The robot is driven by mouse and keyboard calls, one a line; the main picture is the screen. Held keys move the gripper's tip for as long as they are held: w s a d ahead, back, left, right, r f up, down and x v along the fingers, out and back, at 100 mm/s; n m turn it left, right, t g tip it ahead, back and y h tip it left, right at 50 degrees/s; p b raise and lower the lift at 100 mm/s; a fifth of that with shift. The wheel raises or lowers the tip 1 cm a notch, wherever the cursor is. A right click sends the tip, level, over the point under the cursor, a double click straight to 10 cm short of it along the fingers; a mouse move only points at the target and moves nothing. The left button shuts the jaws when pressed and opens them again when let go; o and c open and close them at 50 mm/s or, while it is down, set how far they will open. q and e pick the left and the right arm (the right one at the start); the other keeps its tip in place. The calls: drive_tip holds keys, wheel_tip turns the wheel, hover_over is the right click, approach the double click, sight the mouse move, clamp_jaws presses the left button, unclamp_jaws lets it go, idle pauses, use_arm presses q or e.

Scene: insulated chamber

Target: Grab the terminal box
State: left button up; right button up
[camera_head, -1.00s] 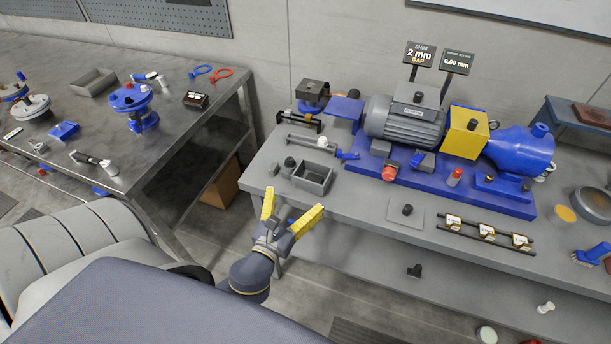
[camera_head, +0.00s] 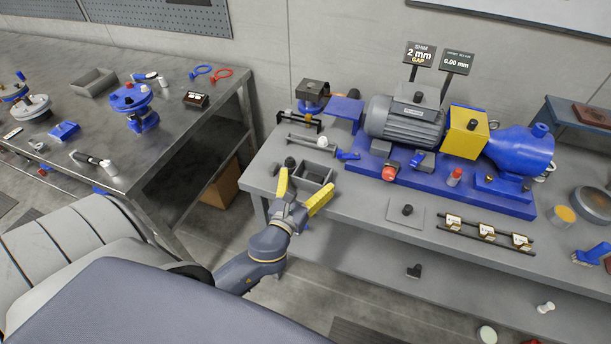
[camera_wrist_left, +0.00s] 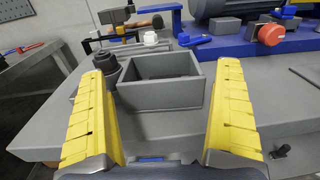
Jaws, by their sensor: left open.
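A grey open-topped box (camera_head: 316,173) sits near the left front edge of the right bench; I cannot tell whether it is the terminal box. A smaller grey box (camera_head: 426,96) with a dark knob sits on top of the grey motor (camera_head: 403,122). My left gripper (camera_head: 304,183), with yellow fingers, is open and empty at the near side of the open-topped box. In the left wrist view the box (camera_wrist_left: 160,95) appears between the spread fingers (camera_wrist_left: 162,72), apart from them. A dark knobbed part (camera_wrist_left: 103,66) stands left of the box, partly behind the left finger. My right gripper is not in view.
The blue motor base (camera_head: 440,185) lies right of the box. A bar fixture (camera_head: 310,141) and a blue-handled part (camera_head: 347,155) are behind it. A labelled rack (camera_head: 486,231) lies along the front. A gap separates the left metal table (camera_head: 60,100) from this bench.

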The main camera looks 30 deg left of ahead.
use_arm(q)
drive_tip(key=c, duration=1.1)
drive_tip(key=shift+c, duration=0.7)
drive_tip(key=shift+r, duration=0.1)
